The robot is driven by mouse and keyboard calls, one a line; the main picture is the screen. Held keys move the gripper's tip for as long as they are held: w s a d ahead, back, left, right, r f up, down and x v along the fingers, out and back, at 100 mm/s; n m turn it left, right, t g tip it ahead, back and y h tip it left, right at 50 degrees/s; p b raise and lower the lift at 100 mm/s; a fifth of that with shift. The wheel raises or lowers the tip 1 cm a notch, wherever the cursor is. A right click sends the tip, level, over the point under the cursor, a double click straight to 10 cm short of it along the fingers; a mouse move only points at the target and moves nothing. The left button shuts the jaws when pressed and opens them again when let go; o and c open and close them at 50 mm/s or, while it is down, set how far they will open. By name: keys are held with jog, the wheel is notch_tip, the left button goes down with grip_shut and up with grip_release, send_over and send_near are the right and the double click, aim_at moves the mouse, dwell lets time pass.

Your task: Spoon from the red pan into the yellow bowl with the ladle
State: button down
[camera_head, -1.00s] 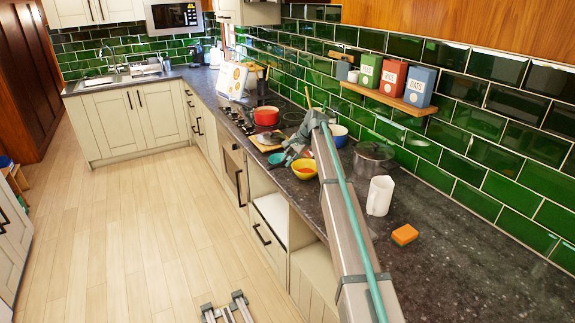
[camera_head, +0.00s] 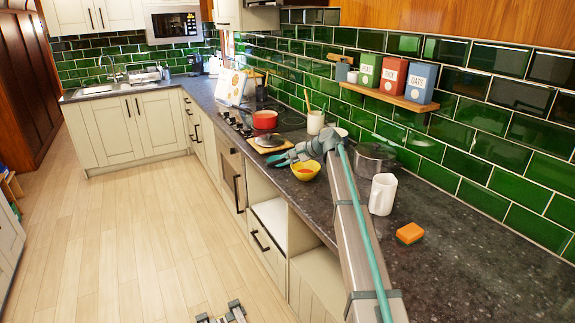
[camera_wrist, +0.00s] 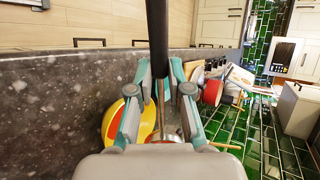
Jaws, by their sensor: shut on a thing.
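The red pan (camera_head: 265,120) stands on the hob at the back of the counter; it also shows at the right in the wrist view (camera_wrist: 213,92). The yellow bowl (camera_head: 304,173), with orange-red contents, sits at the counter's front edge; in the wrist view it is left of the fingers (camera_wrist: 143,126). My gripper (camera_head: 277,160) is just left of and behind the bowl in the head view. In the wrist view, its fingers (camera_wrist: 160,75) are shut on the black handle of the ladle (camera_wrist: 157,35). A thin shaft continues beyond the fingers; the ladle's scoop cannot be made out clearly.
A wooden board with a dark round item (camera_head: 268,141) lies before the pan. The near right counter is clear.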

jog(key=shift+s+d+f+t+y+b, duration=0.15)
jog(key=shift+t+y+b, duration=0.4)
jog(key=shift+b, duration=1.15)
jog(key=shift+a+f+t+y+b, duration=0.1)
jog(key=shift+f+t+y+b, duration=0.4)
jog(key=shift+b, duration=1.15)
jog(key=r+p, duration=0.1)
jog(key=p, duration=0.2)
jog(key=shift+r+h, duration=0.35)
jog(key=g+h+p, duration=0.1)
jog(key=p, duration=0.2)
jog(key=g+p, duration=0.1)
jog(key=p, duration=0.3)
jog(key=shift+w+r+g+h, duration=0.2)
jog(key=shift+w+g+h, duration=0.05)
jog(key=shift+h, duration=0.15)
jog(key=g+p, duration=0.1)
jog(key=p, duration=0.1)
jog(key=h+p, duration=0.1)
jog(key=p, duration=0.1)
jog(key=shift+w+r+g+h, duration=0.1)
jog(key=shift+r+g+h, duration=0.1)
jog(key=shift+g+h, duration=0.15)
